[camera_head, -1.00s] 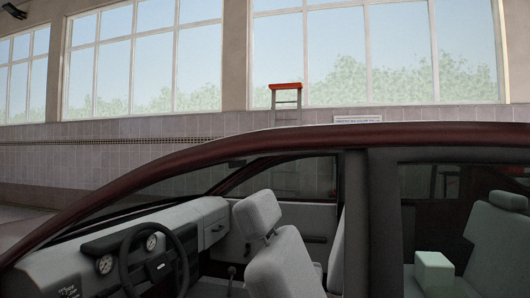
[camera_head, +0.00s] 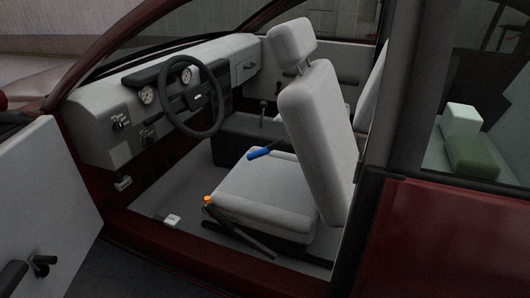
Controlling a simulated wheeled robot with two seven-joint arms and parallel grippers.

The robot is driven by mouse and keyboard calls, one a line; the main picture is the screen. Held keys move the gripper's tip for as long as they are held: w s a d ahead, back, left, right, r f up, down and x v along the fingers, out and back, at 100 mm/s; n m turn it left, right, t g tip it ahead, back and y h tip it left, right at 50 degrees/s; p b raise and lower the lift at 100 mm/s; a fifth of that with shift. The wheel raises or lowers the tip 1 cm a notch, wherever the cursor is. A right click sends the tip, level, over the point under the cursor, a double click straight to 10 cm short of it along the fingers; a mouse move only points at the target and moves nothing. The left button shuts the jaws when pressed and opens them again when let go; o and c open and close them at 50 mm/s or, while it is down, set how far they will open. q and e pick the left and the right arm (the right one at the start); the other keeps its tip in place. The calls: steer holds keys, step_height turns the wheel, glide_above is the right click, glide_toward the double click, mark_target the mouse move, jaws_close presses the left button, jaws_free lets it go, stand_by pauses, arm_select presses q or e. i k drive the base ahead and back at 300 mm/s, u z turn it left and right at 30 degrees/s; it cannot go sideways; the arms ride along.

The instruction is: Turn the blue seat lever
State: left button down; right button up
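The blue seat lever (camera_head: 259,153) shows in the head view as a short blue grip. It sits above the left rear part of the front seat cushion (camera_head: 265,190), near the foot of the seat back (camera_head: 318,125). It slopes slightly, its right end higher. An orange-tipped dark lever (camera_head: 208,200) runs low along the near side of the seat. Neither of my grippers is in view.
The open car door (camera_head: 45,205) fills the left. The door pillar (camera_head: 375,150) and red rear door (camera_head: 445,235) stand at right. The steering wheel (camera_head: 193,97) is ahead of the seat. The doorway to the seat is open.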

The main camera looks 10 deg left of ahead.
mark_target(261, 152)
steer(key=z, duration=0.05)
steer(key=k, duration=0.35)
steer(key=u, duration=1)
steer(key=i, duration=1.1)
steer(key=z, duration=1.25)
steer(key=i, duration=0.3)
steer(key=z, duration=0.2)
